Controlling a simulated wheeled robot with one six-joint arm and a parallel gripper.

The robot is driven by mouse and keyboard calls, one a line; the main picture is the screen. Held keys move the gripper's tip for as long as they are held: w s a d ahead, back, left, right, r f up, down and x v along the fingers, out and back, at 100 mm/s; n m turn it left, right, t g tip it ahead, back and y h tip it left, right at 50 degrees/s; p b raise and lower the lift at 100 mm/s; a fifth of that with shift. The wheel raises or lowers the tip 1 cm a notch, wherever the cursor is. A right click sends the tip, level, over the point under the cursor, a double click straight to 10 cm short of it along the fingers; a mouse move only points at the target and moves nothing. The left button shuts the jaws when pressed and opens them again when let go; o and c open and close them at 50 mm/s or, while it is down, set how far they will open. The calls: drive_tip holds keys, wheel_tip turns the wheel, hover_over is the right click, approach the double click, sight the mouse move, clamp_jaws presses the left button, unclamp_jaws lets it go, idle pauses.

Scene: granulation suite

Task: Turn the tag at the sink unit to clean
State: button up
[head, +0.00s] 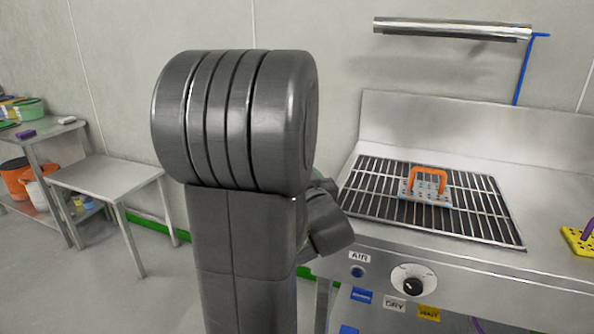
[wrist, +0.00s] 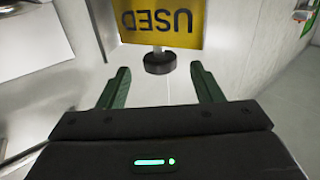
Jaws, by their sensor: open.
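A yellow tag (wrist: 178,22) reading "USED" shows at the top of the wrist view, upside down in the picture. A dark round knob or base (wrist: 160,62) sits just below it. My gripper (wrist: 160,80) is open and empty, its two green fingers pointing toward the tag with the dark round part between and beyond their tips. In the head view the sink unit (head: 470,270) is at the right; my arm hides the area at its left end, and neither the USED tag nor my gripper's fingers can be made out there.
A grate (head: 370,195) on the unit carries a plate with an orange handle (head: 428,182). The front panel has a black dial (head: 412,286) and small labels, including DRY (head: 395,304). A yellow item (head: 577,241) lies at the right. A steel table (head: 105,174) stands at the left.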

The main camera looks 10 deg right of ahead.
drive_tip(key=s, duration=0.8)
drive_tip(key=shift+s+d, duration=0.15)
drive_tip(key=shift+s, duration=0.25)
